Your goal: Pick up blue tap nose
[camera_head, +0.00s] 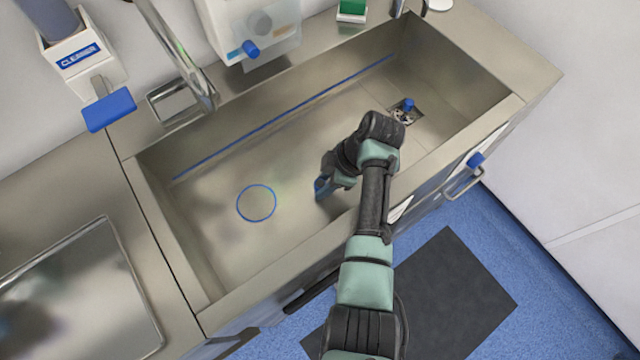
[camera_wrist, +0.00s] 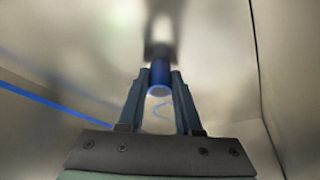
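The blue tap nose shows in the wrist view as a short blue cylinder (camera_wrist: 159,76) with a pale rim. It lies between the fingertips of my gripper (camera_wrist: 160,80), with a finger close against each side. I cannot tell whether the fingers press on it or are just around it. In the head view my gripper (camera_head: 327,184) reaches down into the steel sink, and a blue piece (camera_head: 320,188) shows at its tip. My arm hides part of the gripper there.
The sink's front rim (camera_head: 250,290) lies near my arm. A drain with a blue plug (camera_head: 408,104) is to the right. A blue ring (camera_head: 257,203) marks the sink's left side. A tap (camera_head: 183,50), a cleaner dispenser (camera_head: 85,62) and a clear box (camera_head: 262,30) stand behind.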

